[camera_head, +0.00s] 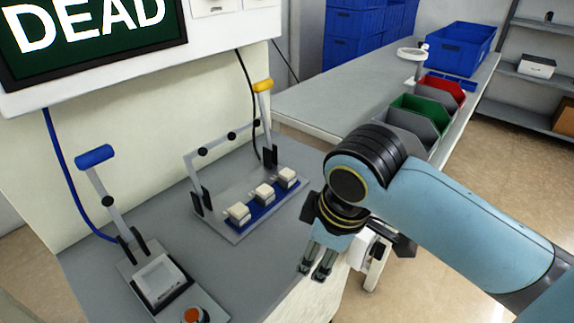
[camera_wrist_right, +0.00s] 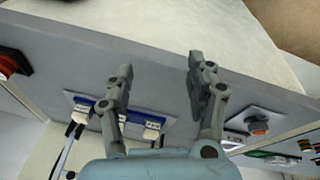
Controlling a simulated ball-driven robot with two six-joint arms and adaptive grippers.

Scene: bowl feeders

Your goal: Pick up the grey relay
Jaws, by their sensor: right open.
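Three pale, off-white relay-like blocks sit in a row on a blue strip: near (camera_head: 238,213), middle (camera_head: 264,193) and far (camera_head: 288,177). I cannot tell from their colour which one is the grey relay. Blocks on the blue strip (camera_wrist_right: 84,101) also show in the right wrist view, partly hidden by a finger. My right gripper (camera_head: 313,273) points down near the bench's right edge, to the right of the blocks and apart from them. In the wrist view its fingers (camera_wrist_right: 160,66) are spread with nothing between them. My left gripper is out of view.
A yellow-handled lever frame (camera_head: 263,87) stands behind the blocks. A blue-handled lever (camera_head: 95,157) with a square nest (camera_head: 160,279) and an orange-red button (camera_head: 194,315) are at left. Green (camera_head: 420,112) and red (camera_head: 445,88) bins stand on the back bench.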

